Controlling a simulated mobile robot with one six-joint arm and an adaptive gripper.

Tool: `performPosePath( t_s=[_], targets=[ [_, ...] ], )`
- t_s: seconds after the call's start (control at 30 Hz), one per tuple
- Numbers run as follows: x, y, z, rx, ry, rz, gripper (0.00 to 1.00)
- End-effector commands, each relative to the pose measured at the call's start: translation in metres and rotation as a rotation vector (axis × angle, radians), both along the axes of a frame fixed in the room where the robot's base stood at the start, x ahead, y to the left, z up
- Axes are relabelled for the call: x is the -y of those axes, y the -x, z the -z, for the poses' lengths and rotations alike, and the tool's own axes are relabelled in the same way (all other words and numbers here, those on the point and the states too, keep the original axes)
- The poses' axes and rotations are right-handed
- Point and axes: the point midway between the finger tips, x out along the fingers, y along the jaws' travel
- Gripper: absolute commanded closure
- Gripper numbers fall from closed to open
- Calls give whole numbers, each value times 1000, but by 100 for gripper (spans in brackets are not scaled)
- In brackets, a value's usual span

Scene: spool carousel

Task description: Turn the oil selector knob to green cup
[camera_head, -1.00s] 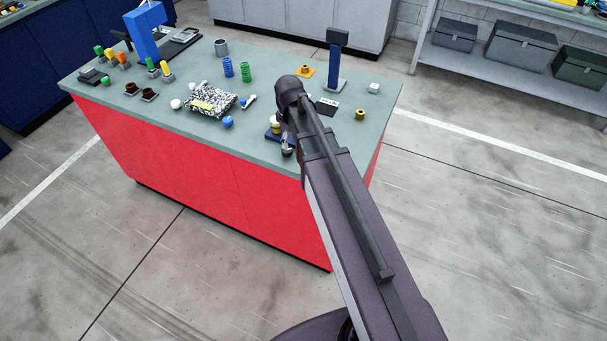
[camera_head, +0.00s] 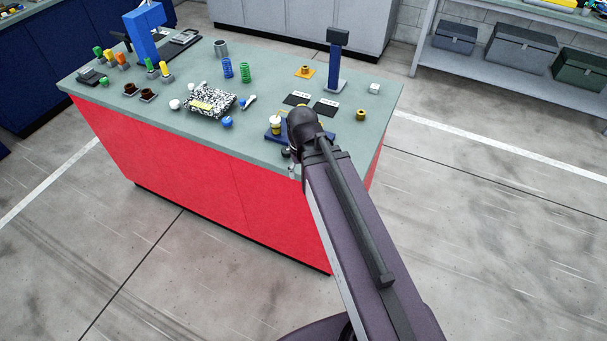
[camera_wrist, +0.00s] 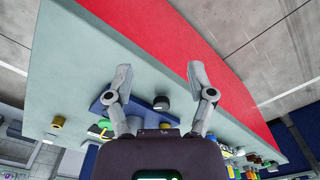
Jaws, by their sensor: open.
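The selector knob (camera_wrist: 161,103) is a dark round knob with a pale mark, seen in the wrist view beside a blue base. My gripper (camera_wrist: 160,74) is open, its two grey fingers spread wide. The knob shows between the fingers, nothing is held, and I cannot tell the height gap. The blue base (camera_wrist: 103,105) lies behind the left finger, with green and yellow parts (camera_wrist: 105,127) partly hidden. In the head view the blue base (camera_head: 271,136) carries a pale cup with yellow (camera_head: 276,124); my arm hides its right side.
The grey-green bench top (camera_head: 190,128) has a red front. The bench's front edge is close to my gripper.

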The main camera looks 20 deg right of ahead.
Motion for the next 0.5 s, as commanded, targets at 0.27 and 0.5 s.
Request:
performPosePath(
  t_s=[0.27,0.5],
  targets=[
    [0,10,2,0,0,55,30],
    [0,10,2,0,0,57,30]
  ],
)
